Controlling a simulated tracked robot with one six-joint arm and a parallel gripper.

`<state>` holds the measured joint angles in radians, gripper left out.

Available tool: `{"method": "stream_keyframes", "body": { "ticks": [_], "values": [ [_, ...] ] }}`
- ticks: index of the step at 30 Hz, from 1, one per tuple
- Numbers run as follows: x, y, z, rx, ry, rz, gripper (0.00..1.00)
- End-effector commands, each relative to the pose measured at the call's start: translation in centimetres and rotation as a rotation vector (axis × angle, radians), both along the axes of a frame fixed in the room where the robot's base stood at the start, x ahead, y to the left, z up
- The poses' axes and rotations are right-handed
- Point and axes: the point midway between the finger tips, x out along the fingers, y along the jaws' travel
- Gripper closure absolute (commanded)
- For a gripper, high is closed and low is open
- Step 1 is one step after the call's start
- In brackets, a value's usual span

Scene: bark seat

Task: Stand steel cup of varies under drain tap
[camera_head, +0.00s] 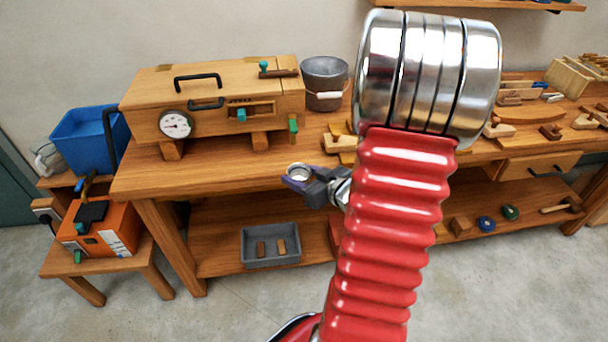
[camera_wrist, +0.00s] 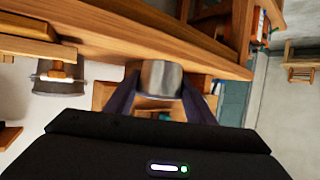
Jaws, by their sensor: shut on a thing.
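My gripper (camera_head: 302,177) is shut on a small steel cup (camera_head: 299,171), with its dark purple fingers on either side. The cup is held in the air in front of the bench edge. In the wrist view the cup (camera_wrist: 160,76) shows as a grey cylinder between the fingertips (camera_wrist: 160,92). A wooden box (camera_head: 210,105) with a round gauge stands on the bench, up and left of the cup. A green fitting (camera_head: 293,124) at its lower right front may be the drain tap; its outlet is too small to make out.
A grey bucket (camera_head: 324,76) stands right of the box. Wooden pieces (camera_head: 340,140) lie on the bench behind my arm. A strip of bare bench top (camera_head: 215,174) lies before the box. A grey tray (camera_head: 270,262) sits on the lower shelf. An orange machine (camera_head: 100,228) stands left.

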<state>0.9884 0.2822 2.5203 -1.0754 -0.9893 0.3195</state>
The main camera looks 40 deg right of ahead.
Motion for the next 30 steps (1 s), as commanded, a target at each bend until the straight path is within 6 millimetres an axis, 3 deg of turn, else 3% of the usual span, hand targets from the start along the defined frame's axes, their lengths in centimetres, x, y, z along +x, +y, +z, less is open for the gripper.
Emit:
{"method": "stream_keyframes", "body": {
  "ticks": [20, 30],
  "values": [
    [3.4, -2.2, -2.7, 0.001, 0.000, 0.002, 0.80],
    [5.3, -3.5, -2.7, -0.001, 0.000, 0.004, 0.80]
  ]
}}
